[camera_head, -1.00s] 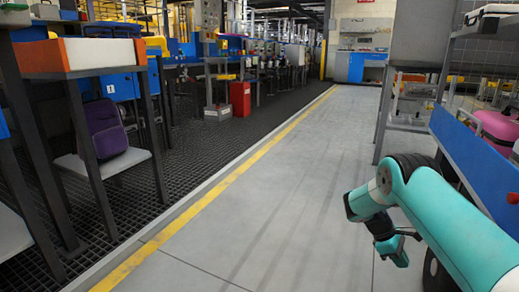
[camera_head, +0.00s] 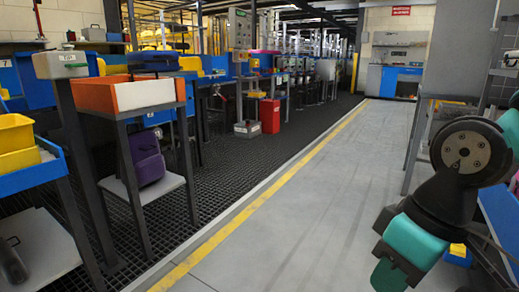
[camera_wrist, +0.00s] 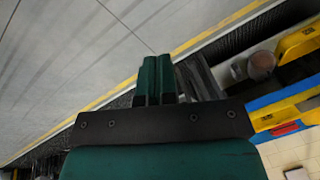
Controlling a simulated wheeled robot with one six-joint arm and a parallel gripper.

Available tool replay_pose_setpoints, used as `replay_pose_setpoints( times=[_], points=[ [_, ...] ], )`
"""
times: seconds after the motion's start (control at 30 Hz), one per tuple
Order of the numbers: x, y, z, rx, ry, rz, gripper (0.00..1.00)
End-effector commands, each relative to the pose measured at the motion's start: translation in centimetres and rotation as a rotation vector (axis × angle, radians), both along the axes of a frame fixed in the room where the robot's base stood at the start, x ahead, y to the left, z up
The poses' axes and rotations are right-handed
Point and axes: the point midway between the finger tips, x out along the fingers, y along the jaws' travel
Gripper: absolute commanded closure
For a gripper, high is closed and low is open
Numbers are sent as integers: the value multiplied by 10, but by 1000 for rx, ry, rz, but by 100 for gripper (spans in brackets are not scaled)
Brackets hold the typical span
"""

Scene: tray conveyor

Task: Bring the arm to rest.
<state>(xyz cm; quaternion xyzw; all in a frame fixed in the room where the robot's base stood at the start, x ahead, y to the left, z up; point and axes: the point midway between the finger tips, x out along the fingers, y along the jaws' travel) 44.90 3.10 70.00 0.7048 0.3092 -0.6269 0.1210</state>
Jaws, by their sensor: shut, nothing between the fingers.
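My arm shows at the right edge of the head view, bent, with a dark round joint and teal parts over the aisle's right side. My gripper (camera_wrist: 154,80) shows in the wrist view as two dark green fingers pressed together, with nothing between them. They point away over the grey floor and the yellow line. In the head view the fingers are hard to make out among the teal parts at the lower right.
The grey aisle (camera_head: 320,190) is clear, with a yellow line (camera_head: 255,200) along its left. Left are an orange-and-white tray (camera_head: 122,94), a purple bag (camera_head: 147,158), a yellow bin (camera_head: 16,140) and a red container (camera_head: 269,115). A blue-edged shelf (camera_head: 503,205) stands close at right.

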Motion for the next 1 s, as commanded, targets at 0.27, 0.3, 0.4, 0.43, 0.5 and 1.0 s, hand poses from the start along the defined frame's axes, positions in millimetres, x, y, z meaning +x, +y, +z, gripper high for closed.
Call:
replay_pose_setpoints(
  times=[0.27,0.3,0.4,0.43,0.5,1.0],
  points=[
    [-51,15,58,79,27,-3,100],
    [-50,15,67,79,27,-3,100],
    [-50,15,92,78,26,-3,100],
    [-50,15,101,78,26,-3,100],
    [-50,15,122,77,26,-3,100],
    [-49,14,309,76,25,-2,100]
  ],
)
